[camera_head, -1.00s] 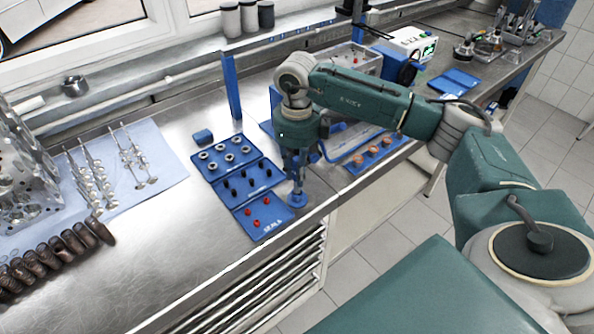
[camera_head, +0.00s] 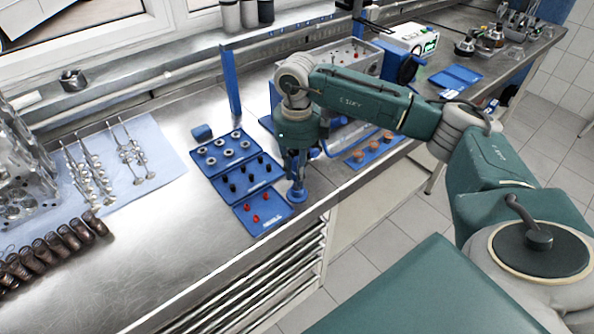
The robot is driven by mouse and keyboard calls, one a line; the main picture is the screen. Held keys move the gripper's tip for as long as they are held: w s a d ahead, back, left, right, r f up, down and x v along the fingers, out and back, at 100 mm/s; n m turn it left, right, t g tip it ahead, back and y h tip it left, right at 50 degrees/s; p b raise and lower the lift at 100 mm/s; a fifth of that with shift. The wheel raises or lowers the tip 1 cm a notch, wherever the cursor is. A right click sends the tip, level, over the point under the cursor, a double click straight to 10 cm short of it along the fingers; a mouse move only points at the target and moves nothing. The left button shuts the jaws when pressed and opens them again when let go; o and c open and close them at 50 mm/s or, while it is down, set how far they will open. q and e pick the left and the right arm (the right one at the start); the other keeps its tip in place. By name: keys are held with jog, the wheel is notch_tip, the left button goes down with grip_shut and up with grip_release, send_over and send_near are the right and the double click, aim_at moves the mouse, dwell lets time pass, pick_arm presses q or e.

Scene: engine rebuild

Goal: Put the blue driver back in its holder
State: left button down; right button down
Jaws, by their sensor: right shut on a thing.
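My right gripper (camera_head: 295,174) points down beside the blue sectioned tray, near the bench's front edge. Its fingers are shut on the blue driver, which is mostly hidden between them. A round blue piece (camera_head: 297,196) shows just below the fingertips, at the bench top. It is too small and covered to tell whether this is the holder or the driver's lower end. My left gripper is out of view.
The blue tray (camera_head: 262,223) holds rings, black parts and red parts, close on the gripper's left. A blue post (camera_head: 233,85) stands behind it. Orange-brown rings lie on another blue tray (camera_head: 387,153) to the right. Bare steel bench (camera_head: 175,235) lies at left.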

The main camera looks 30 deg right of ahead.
jog(key=shift+f, duration=0.4)
jog(key=c, duration=1.5)
grip_release()
jog(key=shift+r, duration=0.1)
jog(key=shift+r, duration=0.3)
notch_tip(320, 180, up, 11)
jog(key=shift+r, duration=0.15)
